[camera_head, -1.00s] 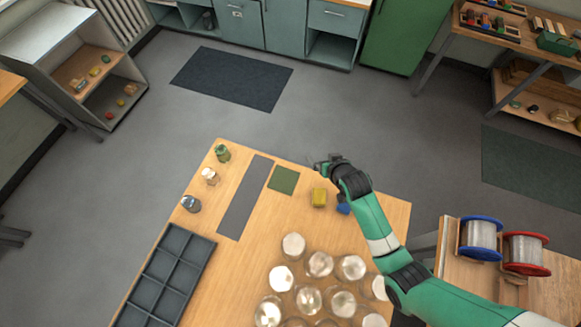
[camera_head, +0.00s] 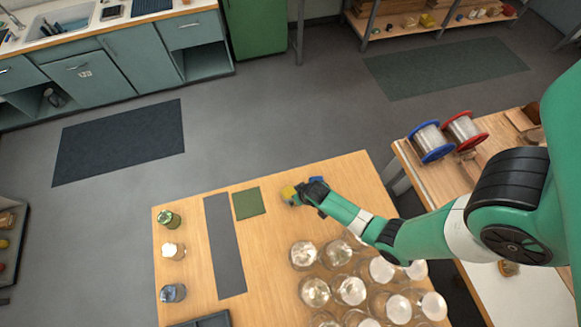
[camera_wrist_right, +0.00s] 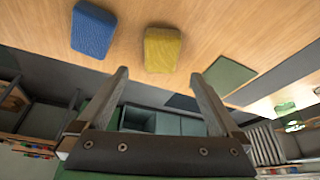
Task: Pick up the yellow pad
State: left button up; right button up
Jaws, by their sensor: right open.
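The yellow pad (camera_head: 288,193) lies on the wooden table near its far edge. In the right wrist view the yellow pad (camera_wrist_right: 162,49) is just beyond the fingertips, roughly centred between them. My right gripper (camera_head: 296,199) is at the pad in the head view and partly covers it. In the wrist view my right gripper (camera_wrist_right: 159,74) is open with nothing between its fingers. A blue pad (camera_wrist_right: 93,28) lies beside the yellow one, and in the head view it is mostly hidden behind the gripper. My left gripper is not in view.
A green square mat (camera_head: 249,203) and a long grey strip (camera_head: 225,245) lie left of the pads. Several glass jars (camera_head: 350,289) crowd the table's near right. Small bottles (camera_head: 173,251) stand along the left edge. Wire spools (camera_head: 431,142) sit on the right bench.

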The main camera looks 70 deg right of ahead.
jog(key=b+x, duration=0.2)
jog(key=x, duration=0.2)
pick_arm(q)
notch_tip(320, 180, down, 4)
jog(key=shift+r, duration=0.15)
pick_arm(e)
jog(key=b+x, duration=0.5)
jog(key=shift+f, duration=0.15)
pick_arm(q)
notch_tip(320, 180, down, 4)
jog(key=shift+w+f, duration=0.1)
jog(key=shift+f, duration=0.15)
pick_arm(e)
jog(key=shift+w, duration=0.1)
